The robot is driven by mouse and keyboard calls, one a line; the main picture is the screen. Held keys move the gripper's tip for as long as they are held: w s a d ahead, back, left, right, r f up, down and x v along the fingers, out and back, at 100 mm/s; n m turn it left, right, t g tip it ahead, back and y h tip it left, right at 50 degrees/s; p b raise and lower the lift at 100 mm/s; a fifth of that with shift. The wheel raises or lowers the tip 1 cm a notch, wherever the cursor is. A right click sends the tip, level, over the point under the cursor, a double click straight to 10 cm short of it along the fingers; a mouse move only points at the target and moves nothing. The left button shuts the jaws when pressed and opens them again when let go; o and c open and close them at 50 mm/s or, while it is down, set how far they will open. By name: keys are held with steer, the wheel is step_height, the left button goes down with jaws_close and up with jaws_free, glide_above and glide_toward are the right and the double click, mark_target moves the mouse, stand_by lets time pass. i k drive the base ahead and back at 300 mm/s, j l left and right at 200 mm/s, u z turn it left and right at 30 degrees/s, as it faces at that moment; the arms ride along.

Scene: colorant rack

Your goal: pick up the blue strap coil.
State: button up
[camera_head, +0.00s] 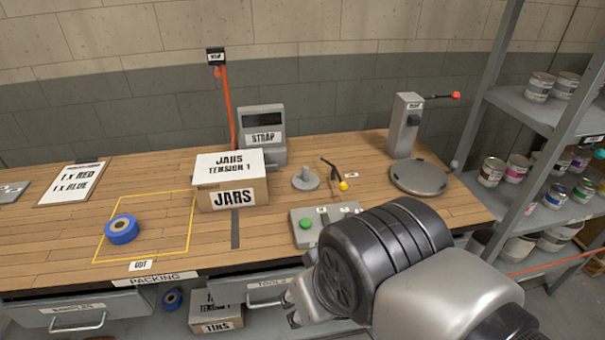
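A blue strap coil (122,231) lies on the wooden bench (60,222) at the left, inside a yellow outlined area with an "OUT" label. Its brown core faces up. A second blue coil (172,298) is partly visible below the bench top, beside a box marked "TINS". My gripper (293,305) shows at the lower middle, in front of the bench's front edge and well to the right of both coils. My dark, ribbed arm link hides much of it, so its fingers cannot be made out clearly.
A box marked "JARS" (231,180) stands right of the yellow area, before a grey "STRAP" unit (263,133). A control box (322,222) with a green button sits near the front edge. Drawers (75,312) are below. Metal shelving with cans (540,87) stands at right.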

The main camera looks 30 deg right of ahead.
mark_target(122, 229)
steer(key=i+j+z, duration=0.1)
steer(key=j, duration=0.3)
steer(key=i+j, duration=0.25)
steer(key=j, duration=0.2)
steer(key=i+j+z, duration=0.15)
steer(key=j, duration=0.25)
steer(key=i+j+z, duration=0.1)
steer(key=j, duration=0.3)
steer(key=i+j, duration=0.2)
steer(key=j, duration=0.25)
steer(key=i+j+z, duration=0.15)
steer(key=j, duration=0.3)
